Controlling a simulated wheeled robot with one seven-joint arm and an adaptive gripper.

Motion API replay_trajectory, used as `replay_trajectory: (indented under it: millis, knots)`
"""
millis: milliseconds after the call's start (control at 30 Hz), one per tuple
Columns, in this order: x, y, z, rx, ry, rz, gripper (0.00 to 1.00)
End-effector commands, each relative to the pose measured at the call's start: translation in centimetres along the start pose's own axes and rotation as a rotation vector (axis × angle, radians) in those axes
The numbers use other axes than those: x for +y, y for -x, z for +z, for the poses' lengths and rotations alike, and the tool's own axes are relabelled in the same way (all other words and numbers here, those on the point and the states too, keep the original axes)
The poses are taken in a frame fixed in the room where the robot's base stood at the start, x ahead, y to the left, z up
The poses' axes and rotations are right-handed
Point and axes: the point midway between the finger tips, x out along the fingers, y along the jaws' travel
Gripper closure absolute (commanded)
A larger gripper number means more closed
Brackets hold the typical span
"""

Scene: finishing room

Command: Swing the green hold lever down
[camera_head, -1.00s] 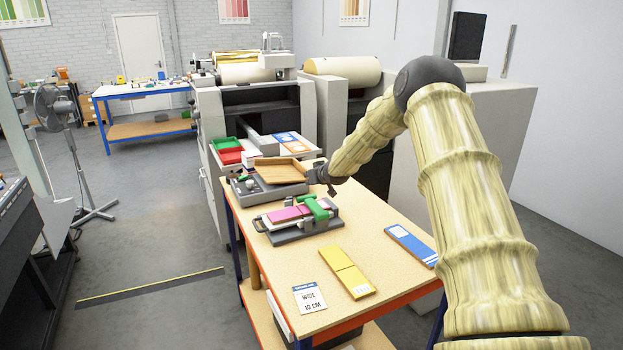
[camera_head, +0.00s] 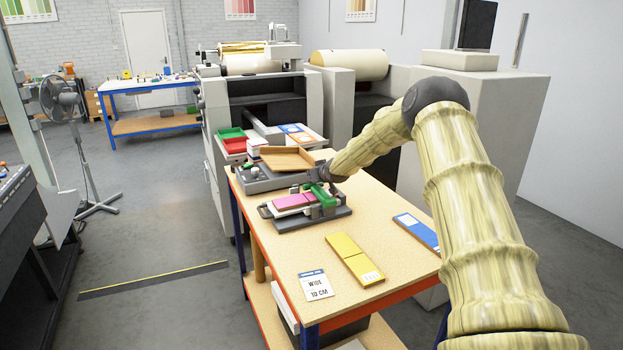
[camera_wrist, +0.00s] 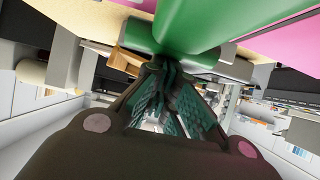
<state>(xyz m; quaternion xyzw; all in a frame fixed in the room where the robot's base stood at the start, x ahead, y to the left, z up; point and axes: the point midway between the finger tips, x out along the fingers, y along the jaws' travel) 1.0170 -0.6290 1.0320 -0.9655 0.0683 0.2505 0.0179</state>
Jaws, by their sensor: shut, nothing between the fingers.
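The green hold lever (camera_head: 325,197) is on the grey clamp fixture (camera_head: 290,224) on the table. A pink block (camera_head: 293,201) lies in the fixture beside the lever. My gripper (camera_head: 316,185) is right at the lever's upper end, partly hidden by my arm. In the wrist view the green lever (camera_wrist: 188,28) fills the top middle, with the pink block (camera_wrist: 290,48) to its right. There my gripper's fingers (camera_wrist: 163,68) are shut and empty, with their tips right by the lever. I cannot tell whether they touch it.
A wooden tray (camera_head: 288,150) stands on a grey unit behind the fixture. A yellow panel (camera_head: 353,258), a blue panel (camera_head: 416,231) and a "WIDE 10 CM" card (camera_head: 316,285) lie on the table (camera_head: 385,277). Bare tabletop is right of the fixture.

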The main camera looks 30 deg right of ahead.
Motion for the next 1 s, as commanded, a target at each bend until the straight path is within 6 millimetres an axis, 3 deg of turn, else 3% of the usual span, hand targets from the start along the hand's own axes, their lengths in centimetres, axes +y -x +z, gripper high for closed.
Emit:
replay_trajectory:
  millis: [567, 733, 900, 1000]
  knots:
    - [-0.3, -0.1, 0.3, -0.006, 0.001, -0.003, 1.0]
    - [-0.5, 0.7, -1.1, -0.004, 0.002, -0.005, 1.0]
    - [-0.8, 2.4, -3.8, 0.0, 0.002, -0.007, 1.0]
    - [-0.8, 2.8, -4.2, 0.002, 0.003, -0.008, 1.0]
